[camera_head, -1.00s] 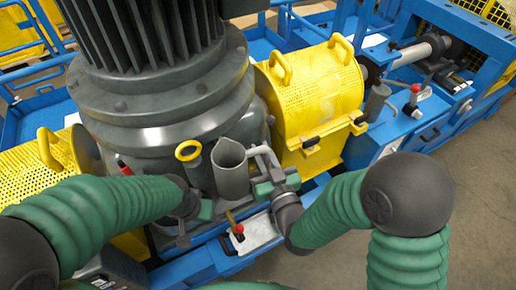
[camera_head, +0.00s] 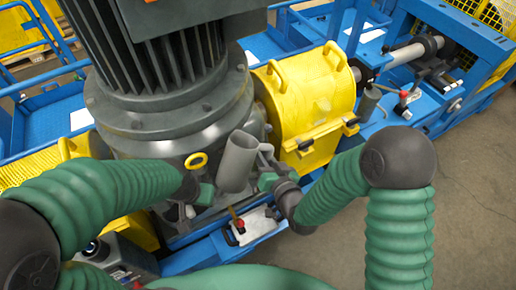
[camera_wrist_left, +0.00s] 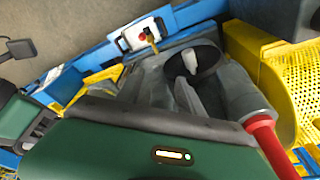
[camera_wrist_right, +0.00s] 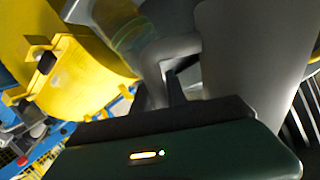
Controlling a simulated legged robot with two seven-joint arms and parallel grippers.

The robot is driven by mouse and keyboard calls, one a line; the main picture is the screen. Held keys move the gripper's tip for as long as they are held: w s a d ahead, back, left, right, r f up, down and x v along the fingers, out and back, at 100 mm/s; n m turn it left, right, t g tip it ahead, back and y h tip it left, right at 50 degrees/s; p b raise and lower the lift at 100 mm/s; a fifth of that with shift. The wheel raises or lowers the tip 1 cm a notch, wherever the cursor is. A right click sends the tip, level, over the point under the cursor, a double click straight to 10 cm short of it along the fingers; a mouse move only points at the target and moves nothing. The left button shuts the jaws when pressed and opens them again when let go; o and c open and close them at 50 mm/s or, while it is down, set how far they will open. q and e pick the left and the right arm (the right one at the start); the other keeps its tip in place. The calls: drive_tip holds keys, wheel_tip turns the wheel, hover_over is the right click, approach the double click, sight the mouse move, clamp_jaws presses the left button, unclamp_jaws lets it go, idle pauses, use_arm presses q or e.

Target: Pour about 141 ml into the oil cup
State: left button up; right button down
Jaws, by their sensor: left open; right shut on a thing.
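The right wrist view shows the jug's wall (camera_wrist_right: 252,60) and handle (camera_wrist_right: 158,65) close up. A small yellow-rimmed cup (camera_head: 197,160), which looks like the oil cup, stands just left of the jug, apart from its mouth. My left gripper (camera_head: 197,192) is open, below the yellow rim and left of the jug. The liquid level and any stream cannot be seen.
A big grey motor (camera_head: 170,100) stands behind. A plate with a red-knobbed lever (camera_head: 240,226) lies in front on the blue frame (camera_head: 205,250). Bare floor (camera_head: 465,190) is at the right.

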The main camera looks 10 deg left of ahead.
sight(251, 174)
use_arm(q)
drive_tip(key=w+p+v, duration=0.2)
drive_tip(key=p+v, duration=0.9)
drive_tip(key=shift+w+r, duration=0.25)
drive_tip(key=shift+r, duration=0.35)
use_arm(e)
drive_tip(key=shift+s+a+r+m+g+y, duration=0.25)
drive_tip(key=shift+s+a+m+g, duration=0.15)
drive_tip(key=shift+s+m+g, duration=0.3)
drive_tip(key=shift+s+a+r+m+g+y, duration=0.2)
drive_tip(key=shift+s+a+m+g, duration=0.2)
drive_tip(key=shift+m+g, duration=0.55)
drive_tip(key=shift+s+a+r+m+g+y, duration=0.15)
drive_tip(key=shift+s+a+r+m+g, duration=0.15)
drive_tip(key=shift+s+m+g, duration=0.5)
drive_tip(key=shift+w, duration=0.1)
